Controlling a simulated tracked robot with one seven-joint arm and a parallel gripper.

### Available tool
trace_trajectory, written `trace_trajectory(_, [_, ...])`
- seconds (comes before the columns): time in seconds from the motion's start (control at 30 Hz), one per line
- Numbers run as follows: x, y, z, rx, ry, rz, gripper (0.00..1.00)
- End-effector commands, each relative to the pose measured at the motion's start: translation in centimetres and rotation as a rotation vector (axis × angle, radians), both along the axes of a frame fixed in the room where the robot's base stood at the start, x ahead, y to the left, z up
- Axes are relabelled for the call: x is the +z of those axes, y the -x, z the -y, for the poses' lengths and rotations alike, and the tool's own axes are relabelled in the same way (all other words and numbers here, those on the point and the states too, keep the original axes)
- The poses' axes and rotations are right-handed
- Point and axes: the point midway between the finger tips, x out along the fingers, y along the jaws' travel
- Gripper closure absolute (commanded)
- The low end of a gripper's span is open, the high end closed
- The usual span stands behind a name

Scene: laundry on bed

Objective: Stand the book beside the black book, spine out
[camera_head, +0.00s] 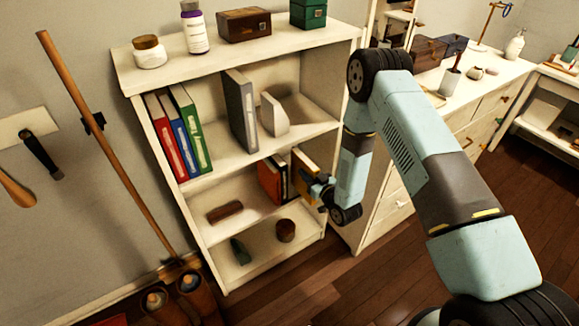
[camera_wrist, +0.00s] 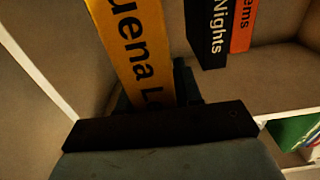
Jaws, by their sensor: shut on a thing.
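The yellow book (camera_head: 304,163) is in the lower compartment of the white bookcase, near its right side. In the wrist view the yellow book (camera_wrist: 133,42) is between the jaws, its lettered spine facing the camera. My gripper (camera_head: 318,188) is shut on it; the wrist view shows the gripper (camera_wrist: 155,92) around its near part. The black book (camera_head: 285,180) stands to the left of the yellow book; its spine lettering shows in the wrist view (camera_wrist: 207,40). A gap separates the two there. Whether the yellow book touches the shelf is hidden.
An orange book (camera_head: 270,180) stands against the black book's far side. The upper shelf holds red, blue and green binders (camera_head: 185,125), a grey binder (camera_head: 240,110) and a pale bookend (camera_head: 273,115). The bookcase's right side panel (camera_head: 343,110) stands close to my arm.

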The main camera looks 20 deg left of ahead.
Motion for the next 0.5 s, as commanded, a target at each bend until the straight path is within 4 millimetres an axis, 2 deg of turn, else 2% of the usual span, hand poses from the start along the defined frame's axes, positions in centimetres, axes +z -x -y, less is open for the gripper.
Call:
trace_trajectory(0.3, [0.1, -4.4, -5.1, 0.0, -0.002, 0.002, 1.0])
trace_trajectory(0.5, [0.0, -6.2, -7.2, -0.001, -0.002, 0.001, 1.0])
